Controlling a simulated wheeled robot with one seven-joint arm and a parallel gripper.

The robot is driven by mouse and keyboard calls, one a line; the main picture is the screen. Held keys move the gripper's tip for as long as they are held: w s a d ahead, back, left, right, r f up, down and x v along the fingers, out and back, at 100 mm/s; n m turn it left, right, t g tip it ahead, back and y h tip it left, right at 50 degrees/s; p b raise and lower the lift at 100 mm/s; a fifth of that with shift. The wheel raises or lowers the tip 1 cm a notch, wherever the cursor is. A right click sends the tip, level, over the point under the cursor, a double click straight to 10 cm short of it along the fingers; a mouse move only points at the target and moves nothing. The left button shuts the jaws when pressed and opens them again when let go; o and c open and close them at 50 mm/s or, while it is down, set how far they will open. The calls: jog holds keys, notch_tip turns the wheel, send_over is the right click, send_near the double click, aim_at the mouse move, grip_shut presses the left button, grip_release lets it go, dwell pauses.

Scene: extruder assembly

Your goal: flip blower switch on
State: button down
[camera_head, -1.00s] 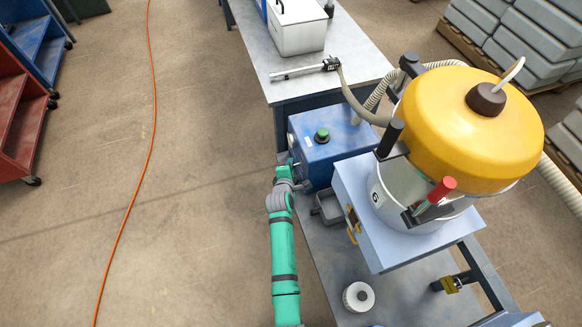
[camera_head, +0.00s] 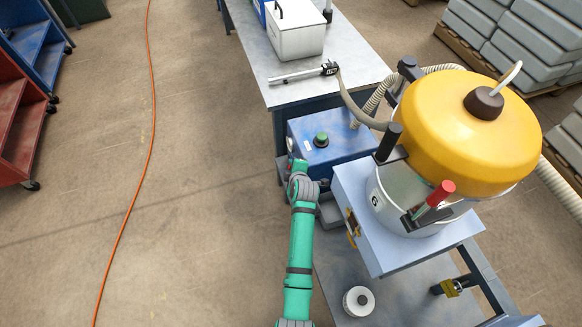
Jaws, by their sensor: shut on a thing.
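The blue box (camera_head: 340,150) stands beside the bench, with a round green knob (camera_head: 321,139) on top. No blower switch can be made out; the near face of the box is partly hidden by my arm. My gripper (camera_head: 323,185) shows only as a small dark part beside my green wrist, low at the near side of the box. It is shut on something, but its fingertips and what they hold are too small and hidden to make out.
A small grey tray (camera_head: 335,212) lies close to my wrist. A white spool (camera_head: 358,300) sits on the lower shelf. Open floor (camera_head: 210,200) lies left of my arm.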

dwell(0.3)
jog(key=c, duration=2)
grip_release()
jog(key=shift+f, duration=0.1)
jog(key=shift+a+f+n+t+h, duration=0.2)
jog(key=shift+n+t+h, duration=0.1)
jog(key=shift+h, duration=0.2)
jog(key=shift+d+f+n+t+h, duration=0.1)
jog(key=shift+f+n+t+h, duration=0.8)
jog(key=shift+n+h, duration=0.45)
jog(key=shift+f+n+t+h, duration=0.8)
jog(key=shift+f+n+h, duration=0.3)
jog(key=shift+h, duration=0.45)
